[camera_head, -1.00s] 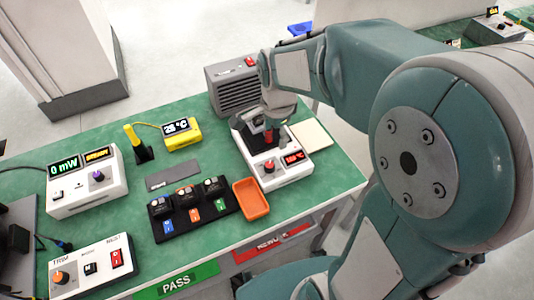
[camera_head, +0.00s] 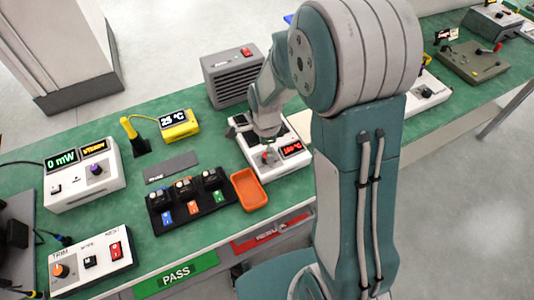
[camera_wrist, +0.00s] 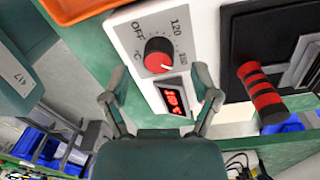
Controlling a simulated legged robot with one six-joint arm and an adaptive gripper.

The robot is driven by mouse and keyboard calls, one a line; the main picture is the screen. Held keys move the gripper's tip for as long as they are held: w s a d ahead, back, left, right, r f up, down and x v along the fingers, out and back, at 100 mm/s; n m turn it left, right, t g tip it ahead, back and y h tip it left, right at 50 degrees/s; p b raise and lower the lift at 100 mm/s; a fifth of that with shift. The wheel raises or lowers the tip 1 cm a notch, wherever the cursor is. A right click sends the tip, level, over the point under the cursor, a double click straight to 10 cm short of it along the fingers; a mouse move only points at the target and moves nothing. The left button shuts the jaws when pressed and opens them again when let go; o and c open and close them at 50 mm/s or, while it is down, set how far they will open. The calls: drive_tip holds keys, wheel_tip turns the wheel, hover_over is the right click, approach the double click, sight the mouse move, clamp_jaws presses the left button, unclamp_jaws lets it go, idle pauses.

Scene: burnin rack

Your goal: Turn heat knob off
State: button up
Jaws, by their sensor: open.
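The heat knob (camera_wrist: 158,56) is red and round with a pale pointer mark. It sits on a white heater unit (camera_wrist: 128,30) whose dial is lettered OFF and 120. Its red display (camera_wrist: 174,101) is lit; in the head view the display (camera_head: 291,148) seems to read about 160 °C. My gripper (camera_wrist: 157,88) is open and empty in the wrist view, its fingers spread to either side below the knob, not visibly touching it. In the head view my gripper (camera_head: 267,136) is over the unit, close to the knob (camera_head: 269,157).
A red-and-black banded handle (camera_wrist: 260,92) stands beside the knob on the unit's dark part. An orange tray (camera_head: 249,190) lies left of the unit. A grey vented box (camera_head: 230,78) stands behind. A black holder (camera_head: 164,220) with several modules is farther left.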

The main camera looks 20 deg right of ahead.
drive_tip(key=shift+s+f, duration=0.1)
drive_tip(key=shift+f, duration=1.05)
drive_tip(key=shift+c, duration=0.3)
clamp_jaws()
